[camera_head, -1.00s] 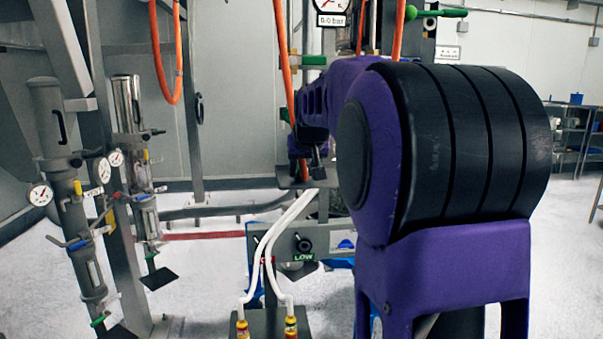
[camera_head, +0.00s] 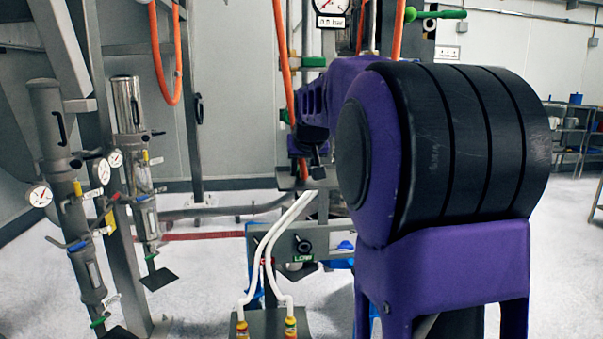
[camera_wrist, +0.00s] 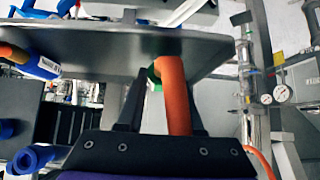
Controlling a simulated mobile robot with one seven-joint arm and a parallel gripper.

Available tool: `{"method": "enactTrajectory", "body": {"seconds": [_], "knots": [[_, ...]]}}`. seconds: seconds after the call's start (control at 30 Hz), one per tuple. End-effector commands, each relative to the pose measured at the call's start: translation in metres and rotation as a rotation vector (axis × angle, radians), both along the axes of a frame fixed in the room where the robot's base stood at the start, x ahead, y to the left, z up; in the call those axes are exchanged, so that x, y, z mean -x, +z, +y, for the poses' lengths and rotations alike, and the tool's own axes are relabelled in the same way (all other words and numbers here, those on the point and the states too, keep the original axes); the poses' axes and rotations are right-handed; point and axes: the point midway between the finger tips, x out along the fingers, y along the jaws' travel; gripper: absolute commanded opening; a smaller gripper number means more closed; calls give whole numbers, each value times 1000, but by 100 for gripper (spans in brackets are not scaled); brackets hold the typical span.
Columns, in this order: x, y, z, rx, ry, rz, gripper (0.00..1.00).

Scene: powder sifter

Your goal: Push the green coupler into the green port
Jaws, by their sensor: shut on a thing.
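In the wrist view, my gripper (camera_wrist: 155,98) is shut on the green coupler (camera_wrist: 153,74) at the end of an orange hose (camera_wrist: 174,95). Only a small green part of the coupler shows; the fingers and hose hide the rest. The coupler is at the edge of a dark grey plate (camera_wrist: 100,42). I cannot make out the green port or tell whether the coupler touches it.
A pressure gauge (camera_head: 332,8) hangs above my arm. Another orange hose (camera_head: 165,70) loops at the left. Grey cylinders with gauges (camera_head: 65,190) stand at the left. White hoses (camera_head: 270,245) and a panel marked LOW (camera_head: 303,258) are below. In the wrist view, a blue-ended hose (camera_wrist: 38,60) is at the left.

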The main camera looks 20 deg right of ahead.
Motion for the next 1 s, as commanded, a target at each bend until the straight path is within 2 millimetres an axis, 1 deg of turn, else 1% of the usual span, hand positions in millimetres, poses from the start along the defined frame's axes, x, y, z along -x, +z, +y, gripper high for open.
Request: {"method": "enactTrajectory", "body": {"seconds": [0.03, 0.1, 0.6, 0.7, 1.0], "knots": [[0, 8, 0, 1, 0, -2, 0], [0, 14, 0, 1, 0, -2, 0], [0, 54, 0, 0, 0, -1, 0], [0, 57, 0, 0, 0, -1, 0], [0, 56, 1, 0, 1, -1, 0]]}}
